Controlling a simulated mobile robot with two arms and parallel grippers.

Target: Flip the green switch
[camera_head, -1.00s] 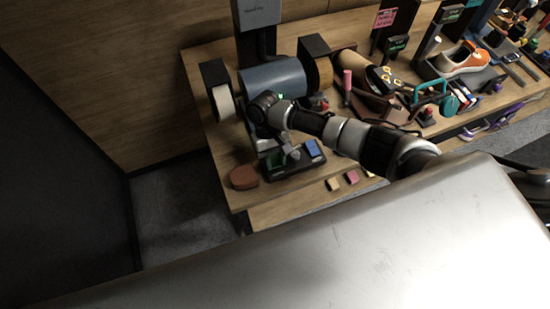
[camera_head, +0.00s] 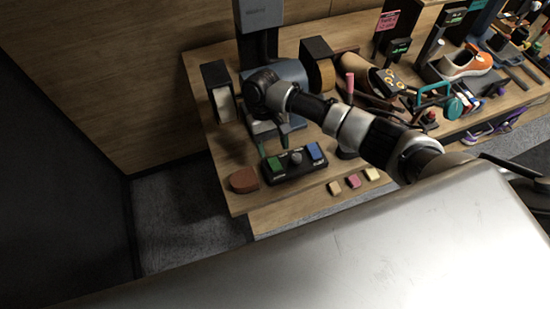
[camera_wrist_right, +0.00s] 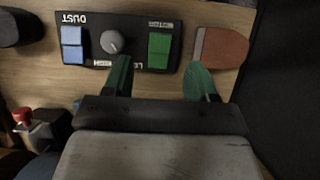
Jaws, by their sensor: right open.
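The green switch (camera_head: 276,164) is on the left end of a black control panel (camera_head: 295,170) near the table's front edge. The panel also carries a grey knob (camera_head: 295,157) and a blue switch (camera_head: 315,151). In the right wrist view the green switch (camera_wrist_right: 159,45) lies ahead of the gap between my fingertips. My right gripper (camera_head: 273,142) is open and empty, with two green fingers, just behind the panel's green end in the head view. In the right wrist view one fingertip of this gripper (camera_wrist_right: 160,76) overlaps the panel's edge; contact cannot be told. My left gripper is not in view.
A brown block (camera_head: 243,179) lies left of the panel, close to the gripper's other finger. Small coloured blocks (camera_head: 353,181) lie to its right. A blue roller machine (camera_head: 290,72) stands behind my arm. Shoes (camera_head: 466,64) and tools crowd the table's right side.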

